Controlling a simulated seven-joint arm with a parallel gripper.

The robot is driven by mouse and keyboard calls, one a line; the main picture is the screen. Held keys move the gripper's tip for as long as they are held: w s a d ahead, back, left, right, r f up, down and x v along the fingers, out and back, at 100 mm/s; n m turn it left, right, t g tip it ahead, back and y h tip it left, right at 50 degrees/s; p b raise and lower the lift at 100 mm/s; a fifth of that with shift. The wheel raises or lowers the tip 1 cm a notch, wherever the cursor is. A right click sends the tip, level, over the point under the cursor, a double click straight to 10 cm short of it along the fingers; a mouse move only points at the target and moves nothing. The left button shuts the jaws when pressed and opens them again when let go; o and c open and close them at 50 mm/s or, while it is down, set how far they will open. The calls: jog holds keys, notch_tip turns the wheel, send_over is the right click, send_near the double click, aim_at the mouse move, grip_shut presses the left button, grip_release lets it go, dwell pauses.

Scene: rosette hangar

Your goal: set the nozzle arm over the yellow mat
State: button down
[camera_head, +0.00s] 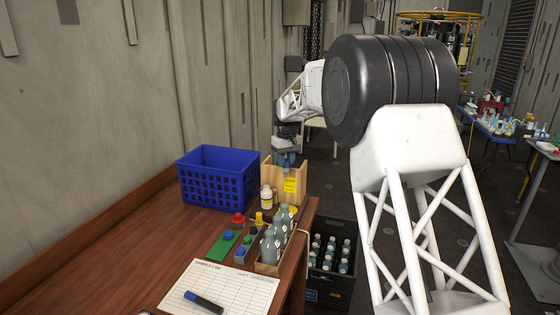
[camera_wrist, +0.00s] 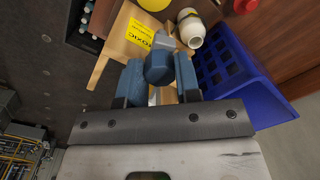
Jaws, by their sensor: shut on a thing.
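My gripper (camera_wrist: 158,80) is shut on a blue-grey rounded knob (camera_wrist: 159,68), held between its blue fingers. A short grey bar (camera_wrist: 165,40) shows just past the knob, over the wooden stand; I take these as the nozzle arm, though its nozzle end is not clear. The wooden stand (camera_head: 286,184) has a yellow "TOXIC" label and is below my gripper (camera_head: 287,160) in the head view. A round yellow patch (camera_wrist: 152,4), likely the yellow mat, is cut off at the wrist view's top edge. In the head view a little yellow (camera_head: 293,210) shows behind the grey bottles.
A white bottle (camera_head: 267,197) stands close beside the stand. A blue crate (camera_head: 217,178) is left of it. Grey bottles (camera_head: 270,247), a red cap (camera_head: 238,218), a green mat (camera_head: 222,246) and a paper sheet (camera_head: 225,287) are nearer. A black crate of bottles (camera_head: 333,265) sits beyond the table edge.

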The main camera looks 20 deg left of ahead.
jog(key=shift+w+d+n, duration=0.25)
jog(key=shift+d+n, duration=0.3)
jog(key=shift+n, duration=0.15)
jog(key=c, duration=0.8)
grip_release()
jog(key=shift+r, duration=3.9)
